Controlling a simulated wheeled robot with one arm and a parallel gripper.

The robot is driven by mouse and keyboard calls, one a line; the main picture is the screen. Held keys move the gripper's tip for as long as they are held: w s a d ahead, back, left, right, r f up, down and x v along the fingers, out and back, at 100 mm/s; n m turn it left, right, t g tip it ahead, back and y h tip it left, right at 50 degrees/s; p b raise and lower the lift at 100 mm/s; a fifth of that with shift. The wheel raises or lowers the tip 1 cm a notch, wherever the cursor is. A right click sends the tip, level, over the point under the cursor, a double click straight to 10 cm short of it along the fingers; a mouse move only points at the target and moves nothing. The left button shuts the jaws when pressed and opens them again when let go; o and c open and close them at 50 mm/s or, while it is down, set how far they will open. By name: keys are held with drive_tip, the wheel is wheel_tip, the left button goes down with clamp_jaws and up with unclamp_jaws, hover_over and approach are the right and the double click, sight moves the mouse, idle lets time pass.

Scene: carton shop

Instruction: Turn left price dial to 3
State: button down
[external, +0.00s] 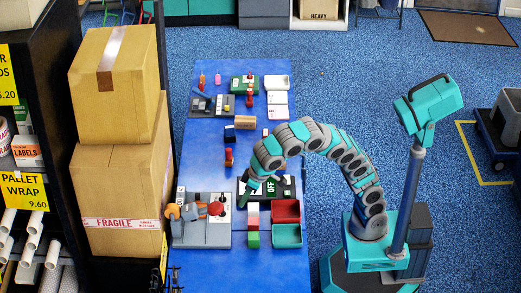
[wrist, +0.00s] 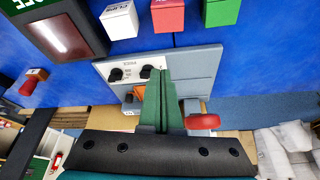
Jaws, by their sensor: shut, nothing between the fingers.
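The grey panel unit (external: 190,239) stands at the near left of the blue table. In the wrist view the panel (wrist: 197,68) carries a white label area with two small black dials, one at picture left (wrist: 115,74) and one at picture right (wrist: 147,71). The numbers are too small to read. My gripper (wrist: 160,72) is shut and empty, its green fingers together over the panel, close beside the picture-right dial. I cannot tell whether they touch it. In the external view my gripper (external: 243,203) is just right of the panel unit.
A red handle (wrist: 203,121) sits on the unit near my fingers. Red (external: 286,211) and teal (external: 287,235) trays lie to the right. White, red and green blocks (external: 253,239) stand between. Large cartons (external: 120,190) are stacked left of the table.

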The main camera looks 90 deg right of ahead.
drive_tip(key=p+v, duration=0.1)
drive_tip(key=v, duration=0.2)
drive_tip(key=shift+a, duration=0.1)
drive_tip(key=c, duration=1.5)
unclamp_jaws()
drive_tip(key=shift+r, duration=0.25)
drive_tip(key=shift+o, duration=1.6)
drive_tip(key=shift+w+d+f+n+p, duration=0.2)
drive_tip(key=shift+w+d+n+p, duration=0.1)
drive_tip(key=shift+n, duration=0.3)
drive_tip(key=shift+o, duration=1.3)
drive_tip(key=w+d+n, duration=0.1)
drive_tip(key=n, duration=0.1)
drive_tip(key=w+d+f+n+g+y, duration=0.1)
drive_tip(key=n, duration=0.2)
drive_tip(key=w+d+f+n+g+y, duration=0.1)
drive_tip(key=n, duration=0.1)
drive_tip(key=shift+w+p, duration=0.35)
drive_tip(key=shift+p, duration=0.05)
drive_tip(key=n+g+y, duration=0.1)
drive_tip(key=n+y, duration=0.2)
drive_tip(key=n, duration=0.7)
approach(222, 208)
drive_tip(key=b+x, duration=0.1)
drive_tip(key=x, duration=0.2)
drive_tip(key=shift+w+a+f+b, duration=0.1)
drive_tip(key=shift+f+b, duration=0.25)
drive_tip(key=shift+b, duration=0.05)
drive_tip(key=shift+x, duration=2.3)
